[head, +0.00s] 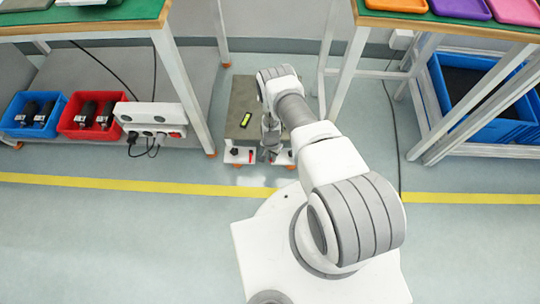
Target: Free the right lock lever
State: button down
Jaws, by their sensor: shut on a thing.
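A grey flat unit (240,100) stands on the floor between the two benches, with a dark label or display bordered in yellow-green (246,120) on top. At its front are two white blocks, a left one (232,157) and a right one (284,159). The left block carries a black knob and a small red part (251,157). My gripper (268,152) points down at the inner side of the right block, small and partly hidden by my arm. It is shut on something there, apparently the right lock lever. The lever itself cannot be made out clearly.
A left bench leg (184,90) and a right bench leg (346,75) flank the unit. A power strip (150,115), a red bin (78,128) and a blue bin (20,130) are at left. A blue crate (470,85) is at right. The floor in front is clear.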

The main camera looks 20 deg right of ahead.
jog(key=n, duration=0.2)
jog(key=d+n, duration=0.1)
jog(key=s+n, duration=0.1)
jog(key=n, duration=0.1)
jog(key=shift+d+n, duration=0.25)
jog(key=shift+n, duration=0.05)
dwell(0.4)
jog(key=c, duration=0.9)
grip_release()
jog(key=shift+r, duration=0.1)
jog(key=r+p, duration=0.3)
jog(key=r, duration=0.5)
jog(key=r+p, duration=0.4)
jog(key=r, duration=0.5)
jog(key=shift+w+a+r, duration=0.1)
jog(key=shift+w+r, duration=0.05)
jog(key=shift+w, duration=0.05)
jog(key=shift+w+r, duration=0.1)
